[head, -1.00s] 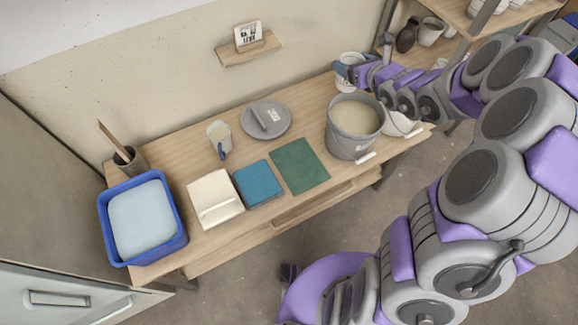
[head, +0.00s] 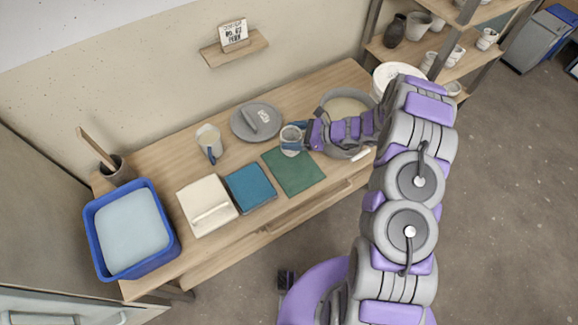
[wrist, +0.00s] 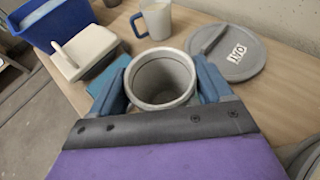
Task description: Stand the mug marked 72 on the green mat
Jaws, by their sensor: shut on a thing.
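My gripper (head: 303,137) is shut on a pale grey mug (head: 291,136) with a blue part showing. In the wrist view the mug (wrist: 163,80) stands between the two blue fingers (wrist: 159,86), its open rim facing the camera and its inside empty. No number on it can be read. In the head view the held mug is over or just behind the far edge of the green mat (head: 294,172); its height above the table is unclear. The mat lies flat and its visible part is bare.
A grey lid (head: 257,121) and another mug (head: 209,142) stand behind. A grey bucket (head: 347,105) is close on the right, partly behind my arm. A blue tub (head: 131,231) is far left.

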